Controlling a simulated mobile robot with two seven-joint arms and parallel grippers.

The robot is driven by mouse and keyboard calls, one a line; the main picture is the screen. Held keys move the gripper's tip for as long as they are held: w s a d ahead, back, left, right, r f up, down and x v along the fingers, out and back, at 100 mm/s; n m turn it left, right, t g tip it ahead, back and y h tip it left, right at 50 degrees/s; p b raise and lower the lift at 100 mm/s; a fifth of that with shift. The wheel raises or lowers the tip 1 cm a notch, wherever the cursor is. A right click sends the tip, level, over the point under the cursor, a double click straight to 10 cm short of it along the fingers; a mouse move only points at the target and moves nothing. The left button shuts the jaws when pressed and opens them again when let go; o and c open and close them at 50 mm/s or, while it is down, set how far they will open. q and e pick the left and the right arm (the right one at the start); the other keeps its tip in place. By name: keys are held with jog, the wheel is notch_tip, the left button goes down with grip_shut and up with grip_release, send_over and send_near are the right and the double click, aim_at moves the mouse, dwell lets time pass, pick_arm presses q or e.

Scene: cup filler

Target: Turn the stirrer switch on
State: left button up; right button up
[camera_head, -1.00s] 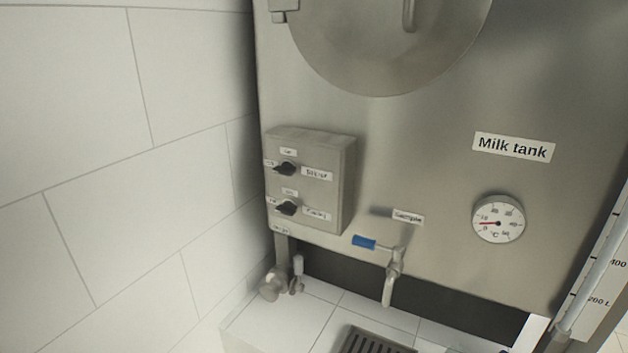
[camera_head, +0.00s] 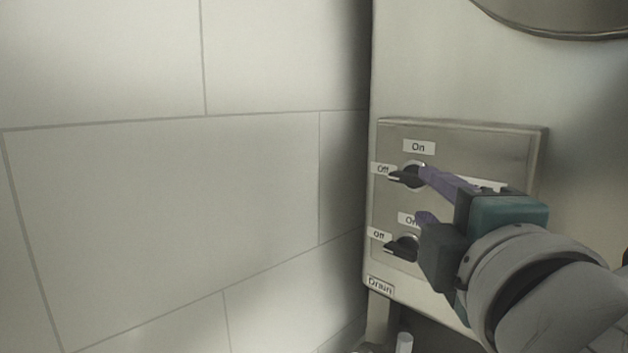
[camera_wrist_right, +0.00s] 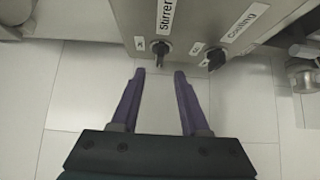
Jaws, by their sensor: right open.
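The stirrer switch is the upper black knob (camera_head: 408,177) on the control box; its handle points left to the "Off" label, with "On" above it. In the right wrist view the stirrer knob (camera_wrist_right: 161,49), beside its "Stirrer" label, lies in line with the gap between my fingertips. My right gripper (camera_head: 428,197) is open, its purple fingers pointing at the box, one near the upper knob and one lower down. In the wrist view the right gripper (camera_wrist_right: 159,75) has nothing between its fingers; contact with the knob cannot be told. My left gripper is out of view.
The lower knob, for cooling (camera_head: 402,247), sits close below and also points to "Off"; it shows in the wrist view too (camera_wrist_right: 216,58). The control box (camera_head: 480,140) is on the milk tank (camera_head: 450,75). A tiled wall (camera_head: 160,190) stands close on the left.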

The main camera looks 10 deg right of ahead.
aim_at(410, 182)
jog(key=w, duration=0.5)
jog(key=w+d+p, duration=0.1)
jog(key=w, duration=0.1)
jog(key=shift+w, duration=0.2)
grip_shut()
dwell(0.4)
